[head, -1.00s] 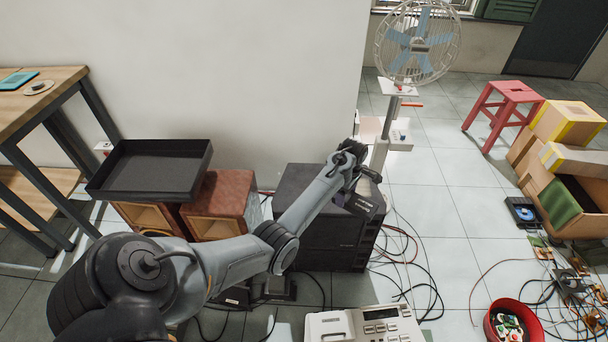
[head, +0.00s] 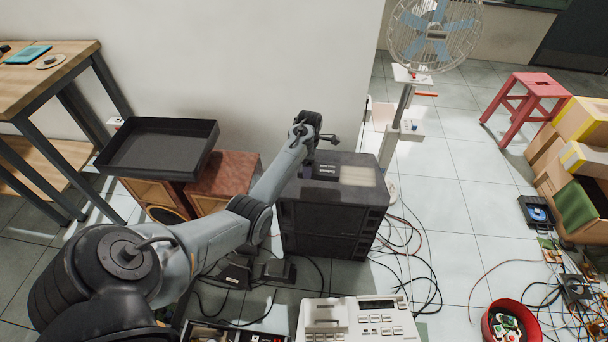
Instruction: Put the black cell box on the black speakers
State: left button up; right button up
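The black speakers (head: 330,232) stand on the floor in the middle as a large dark block. The small black cell box (head: 326,171), with pale lettering, appears over their top near the back, left of a bright patch. I cannot tell whether it rests there or hangs just above. My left arm reaches in from the lower left. Its gripper (head: 318,138) is just behind and above the box. The fingertips are small and partly hidden, so their grip on the box is unclear. My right gripper is not in view.
A black tray (head: 158,148) sits on brown wooden speakers (head: 222,176) at the left. A fan (head: 436,35) stands behind at the right. Cables (head: 408,255), a cream telephone-like device (head: 355,320) and a red bucket (head: 511,322) lie in front. A wall is close behind.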

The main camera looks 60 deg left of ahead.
pick_arm(q)
jog(key=a, duration=0.1)
jog(key=a+f+b, duration=0.1)
jog(key=a+f, duration=0.1)
jog(key=shift+s+a+b, duration=0.3)
jog(key=shift+b, duration=0.1)
jog(key=shift+f+b, duration=0.3)
jog(key=shift+f, duration=0.2)
notch_tip(320, 180, down, 3)
jog(key=shift+f+b, duration=0.15)
jog(key=shift+b, duration=0.95)
jog(key=o, duration=1.3)
jog(key=shift+o, duration=0.2)
